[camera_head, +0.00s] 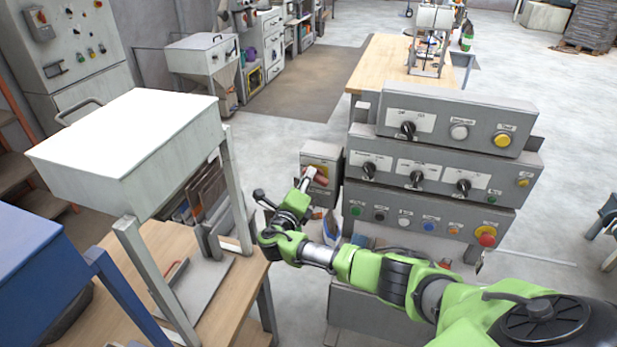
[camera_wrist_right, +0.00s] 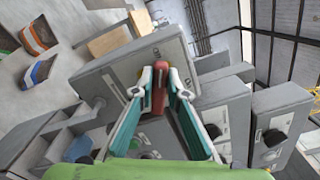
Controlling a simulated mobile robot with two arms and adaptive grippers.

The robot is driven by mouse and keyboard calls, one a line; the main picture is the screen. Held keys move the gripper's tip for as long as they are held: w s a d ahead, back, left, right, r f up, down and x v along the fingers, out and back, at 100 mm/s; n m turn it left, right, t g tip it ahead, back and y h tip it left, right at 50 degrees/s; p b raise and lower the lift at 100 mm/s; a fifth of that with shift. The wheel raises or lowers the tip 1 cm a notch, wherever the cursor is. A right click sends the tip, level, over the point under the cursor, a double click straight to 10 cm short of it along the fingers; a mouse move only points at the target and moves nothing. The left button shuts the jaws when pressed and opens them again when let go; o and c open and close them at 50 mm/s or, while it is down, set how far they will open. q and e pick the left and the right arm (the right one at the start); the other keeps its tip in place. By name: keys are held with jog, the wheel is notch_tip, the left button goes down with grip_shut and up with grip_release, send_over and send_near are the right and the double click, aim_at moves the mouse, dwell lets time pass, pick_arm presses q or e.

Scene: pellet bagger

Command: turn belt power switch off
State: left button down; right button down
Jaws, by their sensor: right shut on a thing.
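A small grey switch box (camera_head: 318,154) is fixed at the left side of the control console. On its front is a yellow plate with a red rotary handle (camera_head: 321,177). My right gripper (camera_head: 311,176) reaches the box from the front, with its fingers closed on the handle. In the right wrist view, the fingers of my gripper (camera_wrist_right: 158,85) sit on both sides of the red handle (camera_wrist_right: 158,92), in front of the grey box (camera_wrist_right: 117,77). The fingers partly hide the handle, so its exact setting is hard to tell. My left gripper is out of view.
The console (camera_head: 440,172) beside the box carries several black knobs, buttons and a red emergency stop (camera_head: 487,237). A white-topped hopper frame (camera_head: 130,128) stands on a wooden table at the left. Another wooden table (camera_head: 381,63) is behind the console. Open floor lies beyond.

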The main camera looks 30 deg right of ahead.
jog(key=n, duration=0.5)
jog(key=shift+w+f, duration=0.15)
jog(key=shift+f, duration=0.05)
dwell(0.5)
jog(key=c, duration=2)
grip_release()
jog(key=shift+c, duration=0.2)
jog(key=shift+o, duration=0.3)
jog(key=shift+f, duration=0.1)
jog(key=shift+f, duration=0.2)
jog(key=shift+a, duration=0.1)
jog(key=v, duration=1.1)
jog(key=shift+s+a, duration=0.3)
